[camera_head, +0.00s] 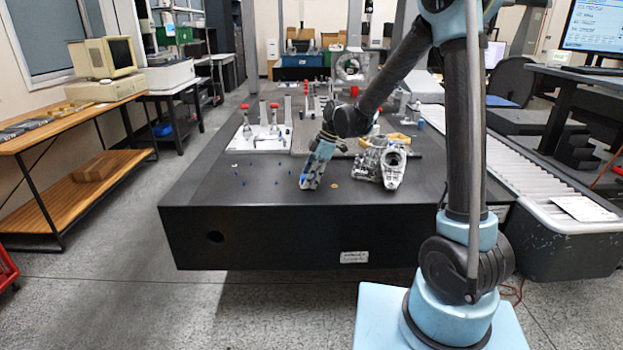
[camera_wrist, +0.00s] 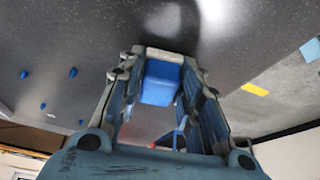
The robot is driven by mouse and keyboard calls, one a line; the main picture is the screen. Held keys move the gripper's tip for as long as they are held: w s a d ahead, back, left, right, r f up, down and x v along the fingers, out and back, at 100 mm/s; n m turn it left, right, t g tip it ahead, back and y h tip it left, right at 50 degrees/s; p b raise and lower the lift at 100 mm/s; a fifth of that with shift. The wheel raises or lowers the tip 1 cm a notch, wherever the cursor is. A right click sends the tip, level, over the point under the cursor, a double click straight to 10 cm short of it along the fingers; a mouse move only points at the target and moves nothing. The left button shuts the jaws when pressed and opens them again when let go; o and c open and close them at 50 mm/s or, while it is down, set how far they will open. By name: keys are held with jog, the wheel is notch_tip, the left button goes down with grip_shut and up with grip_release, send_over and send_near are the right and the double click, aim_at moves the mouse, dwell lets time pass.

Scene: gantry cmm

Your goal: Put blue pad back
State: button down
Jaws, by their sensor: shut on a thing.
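My gripper (camera_head: 308,184) is low over the black table top in the head view, left of the metal casting. In the wrist view, my gripper (camera_wrist: 166,62) is shut on a blue pad (camera_wrist: 160,82), which sits between the fingertips. The pad's far end is at the dark table surface; I cannot tell whether it touches. In the head view the gripper hides most of the held pad.
Several small blue pieces (camera_wrist: 72,72) dot the table to the left. The metal casting (camera_head: 393,168) stands close on the right. A white fixture plate (camera_head: 262,142) with red-topped clamps lies behind. The black table's (camera_head: 265,225) front-left area is mostly clear.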

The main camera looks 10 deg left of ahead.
jog(key=shift+s+d+f, duration=0.15)
jog(key=shift+s+f, duration=0.05)
jog(key=shift+f, duration=0.1)
jog(key=c, duration=1.2)
grip_release()
jog(key=shift+o, duration=0.4)
jog(key=shift+w+f, duration=0.25)
jog(key=shift+f, duration=0.05)
jog(key=shift+r, duration=0.1)
jog(key=shift+r, duration=0.2)
jog(key=shift+r, duration=0.25)
jog(key=v, duration=1.7)
jog(key=shift+s+r, duration=0.2)
jog(key=shift+r, duration=0.1)
